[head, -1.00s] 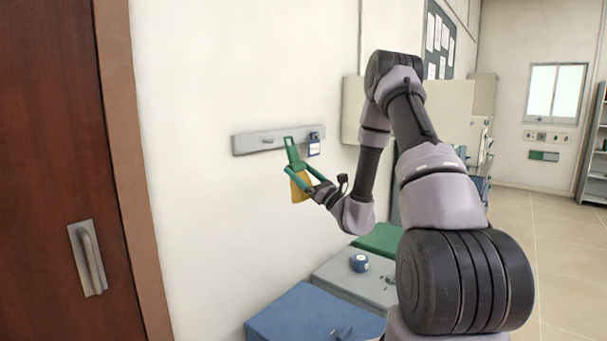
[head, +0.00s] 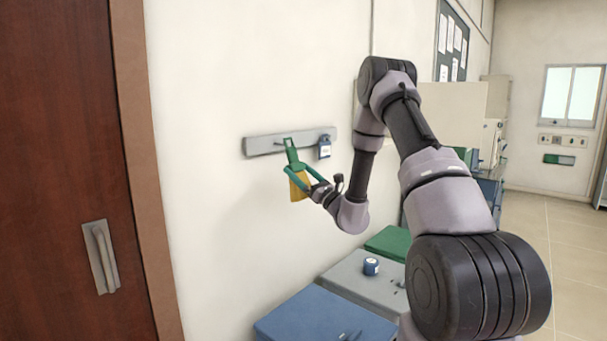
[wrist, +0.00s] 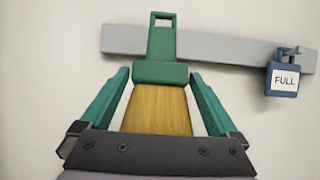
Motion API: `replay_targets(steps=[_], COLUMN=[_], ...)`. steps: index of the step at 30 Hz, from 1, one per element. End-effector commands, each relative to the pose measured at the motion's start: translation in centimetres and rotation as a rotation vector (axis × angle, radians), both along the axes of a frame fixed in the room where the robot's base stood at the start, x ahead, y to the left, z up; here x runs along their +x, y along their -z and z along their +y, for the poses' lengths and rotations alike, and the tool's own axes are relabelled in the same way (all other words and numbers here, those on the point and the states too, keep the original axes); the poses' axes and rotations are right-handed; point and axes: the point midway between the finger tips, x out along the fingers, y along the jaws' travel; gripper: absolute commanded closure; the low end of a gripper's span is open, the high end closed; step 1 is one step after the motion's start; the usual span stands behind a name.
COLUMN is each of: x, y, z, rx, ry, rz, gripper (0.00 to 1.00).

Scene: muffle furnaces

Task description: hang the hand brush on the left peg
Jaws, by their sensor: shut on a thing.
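The hand brush has a green handle (head: 291,152) with a slot at its top and yellow bristles (head: 299,188). It is upright, handle up. My gripper (head: 299,169) is shut on the brush, its green fingers on either side of the green head. The grey rail (head: 260,145) is on the wall behind the handle. The left peg (head: 279,143) shows just left of the handle top. In the wrist view the handle (wrist: 161,45) overlaps the rail (wrist: 215,49), its slot near the rail's top edge. The left peg is not distinguishable there. I cannot tell whether handle and peg touch.
A blue tag marked FULL (wrist: 284,80) hangs on the rail's right part; it also shows in the head view (head: 324,147). Below are blue (head: 315,318), grey and green lidded boxes, with a small blue item (head: 371,266) on the grey one. A brown door (head: 60,150) is left.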

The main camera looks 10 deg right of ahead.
Motion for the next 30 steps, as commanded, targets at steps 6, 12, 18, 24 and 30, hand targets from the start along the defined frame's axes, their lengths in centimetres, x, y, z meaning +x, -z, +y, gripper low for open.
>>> replay_targets(steps=[6,12,18,24,30], x=[0.9,1.7,2.5,3.2,3.5], y=[0.0,0.0,0.0,0.3,0.6], z=[0.7,1.2,1.9,2.3,2.5], rx=[-0.001,-0.001,0.001,0.001,0.001], ry=[0.0,0.0,0.0,-0.002,0.0], rz=[-0.001,-0.001,-0.003,-0.003,-0.001], gripper=[0.64,0.64,0.74,0.74,0.74])
